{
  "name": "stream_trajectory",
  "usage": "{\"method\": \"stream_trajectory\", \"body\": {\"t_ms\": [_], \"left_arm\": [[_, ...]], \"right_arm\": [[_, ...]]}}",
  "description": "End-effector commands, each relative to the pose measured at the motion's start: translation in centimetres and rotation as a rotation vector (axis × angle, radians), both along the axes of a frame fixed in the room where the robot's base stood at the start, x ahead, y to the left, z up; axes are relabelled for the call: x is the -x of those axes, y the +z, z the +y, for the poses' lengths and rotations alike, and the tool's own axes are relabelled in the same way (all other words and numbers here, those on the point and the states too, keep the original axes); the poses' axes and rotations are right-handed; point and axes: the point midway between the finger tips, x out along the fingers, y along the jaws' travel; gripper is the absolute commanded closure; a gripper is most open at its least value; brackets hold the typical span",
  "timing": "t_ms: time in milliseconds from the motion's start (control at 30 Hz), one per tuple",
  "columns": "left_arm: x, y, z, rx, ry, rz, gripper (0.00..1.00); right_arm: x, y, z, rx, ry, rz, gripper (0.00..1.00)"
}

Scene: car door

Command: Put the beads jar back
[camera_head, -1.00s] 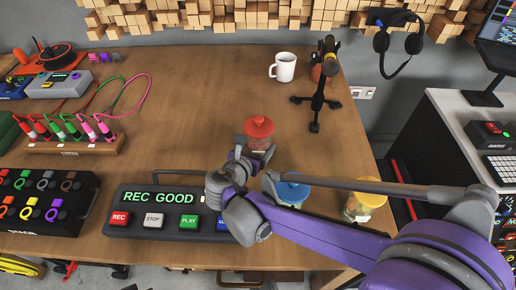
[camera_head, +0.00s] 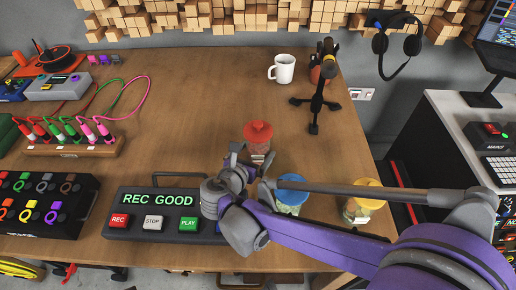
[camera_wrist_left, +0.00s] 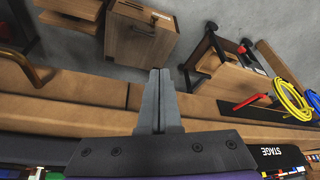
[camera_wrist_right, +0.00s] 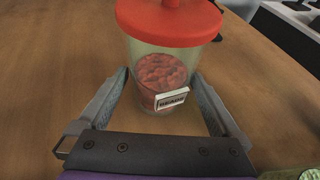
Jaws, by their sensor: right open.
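The jar with a red lid and red beads (camera_head: 258,140) stands upright on the wooden table, right of the middle. In the right wrist view the jar (camera_wrist_right: 162,70) carries a small white label, too blurred to read surely. My right gripper (camera_head: 250,168) is open at the jar's near side. Its fingers (camera_wrist_right: 160,100) lie to the left and right of the jar's lower part, with gaps visible on both sides. My left gripper (camera_wrist_left: 160,75) is shut and empty in the left wrist view, over the table's edge. It is out of the head view.
A jar with a blue lid (camera_head: 291,184) and one with a yellow lid (camera_head: 366,204) stand close to my right arm. The recorder box (camera_head: 150,213) is at the left front. A microphone stand (camera_head: 316,100) and a white mug (camera_head: 283,68) stand behind. The table's middle is clear.

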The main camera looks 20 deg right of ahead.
Motion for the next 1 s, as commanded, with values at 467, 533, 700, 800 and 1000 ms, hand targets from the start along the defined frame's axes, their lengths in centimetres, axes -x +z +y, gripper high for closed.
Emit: {"method": "stream_trajectory", "body": {"t_ms": [467,533,700,800,1000], "left_arm": [[0.2,2.4,0.0,0.000,0.000,-0.008,1.00],[0.2,2.5,0.0,0.000,0.000,-0.009,1.00],[0.2,2.5,0.0,0.000,0.000,-0.009,1.00],[0.2,2.5,0.0,0.000,0.000,-0.009,1.00],[0.2,2.5,0.0,0.000,0.000,-0.009,1.00]], "right_arm": [[5.6,3.6,6.4,0.000,0.004,0.000,0.00],[6.0,3.8,6.7,0.000,0.001,0.000,0.00],[6.2,3.9,7.0,0.000,0.001,0.000,0.00],[6.2,3.9,7.0,0.000,0.000,0.000,0.00],[6.2,3.9,7.0,0.000,0.000,0.000,0.00]]}}
